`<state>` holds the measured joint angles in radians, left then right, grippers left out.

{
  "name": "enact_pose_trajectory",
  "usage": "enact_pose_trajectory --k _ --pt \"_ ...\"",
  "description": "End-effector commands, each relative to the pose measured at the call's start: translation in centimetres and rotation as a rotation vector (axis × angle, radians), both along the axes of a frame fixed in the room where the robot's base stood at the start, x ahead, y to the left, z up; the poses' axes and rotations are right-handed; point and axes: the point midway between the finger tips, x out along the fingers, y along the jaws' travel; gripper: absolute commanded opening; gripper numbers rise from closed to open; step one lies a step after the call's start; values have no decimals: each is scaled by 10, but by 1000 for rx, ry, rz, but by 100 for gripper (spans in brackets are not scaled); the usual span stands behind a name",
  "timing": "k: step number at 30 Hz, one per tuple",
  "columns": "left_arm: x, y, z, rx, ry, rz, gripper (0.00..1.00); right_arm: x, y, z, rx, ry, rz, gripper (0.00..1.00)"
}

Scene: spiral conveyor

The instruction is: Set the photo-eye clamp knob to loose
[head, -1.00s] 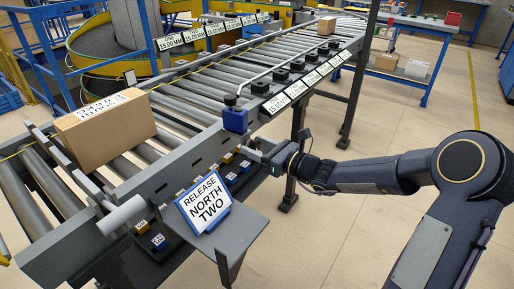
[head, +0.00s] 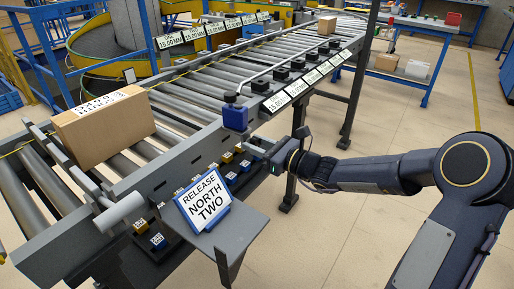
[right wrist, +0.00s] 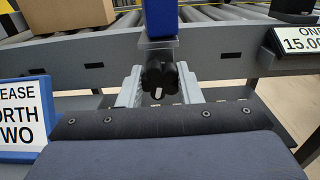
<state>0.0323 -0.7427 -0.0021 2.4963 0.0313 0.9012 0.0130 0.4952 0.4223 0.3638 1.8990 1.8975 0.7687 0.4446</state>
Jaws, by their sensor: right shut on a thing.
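The photo-eye (head: 235,116) is a blue block with a black top on the near side rail of the conveyor. It also shows at the top of the right wrist view (right wrist: 160,18). Below it is the black lobed clamp knob (right wrist: 160,78), with a white mark pointing down in the picture. My right gripper (right wrist: 160,90) is shut on the knob, one light grey finger on each side. In the head view my right gripper (head: 258,150) reaches the rail from the right and hides the knob. My left gripper is not in view.
A cardboard box (head: 103,127) sits on the rollers at left. A sign (head: 204,200) reading "RELEASE NORTH TWO" stands on a small shelf left of my gripper. Small blue and yellow blocks line the rail below. Floor at right is open.

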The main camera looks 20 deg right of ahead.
Motion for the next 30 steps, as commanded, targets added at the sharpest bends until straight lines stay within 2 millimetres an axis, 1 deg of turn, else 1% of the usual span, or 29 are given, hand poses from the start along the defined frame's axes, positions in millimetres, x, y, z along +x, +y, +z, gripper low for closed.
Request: enact_pose_trajectory --k 1,5,30 --pt "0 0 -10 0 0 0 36 0 0 -4 -26 -22 0 9" --pt "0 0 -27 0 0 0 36 0 0 -6 -106 -85 0 9" --pt "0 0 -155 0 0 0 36 -1 1 -8 -732 -575 -1 9"
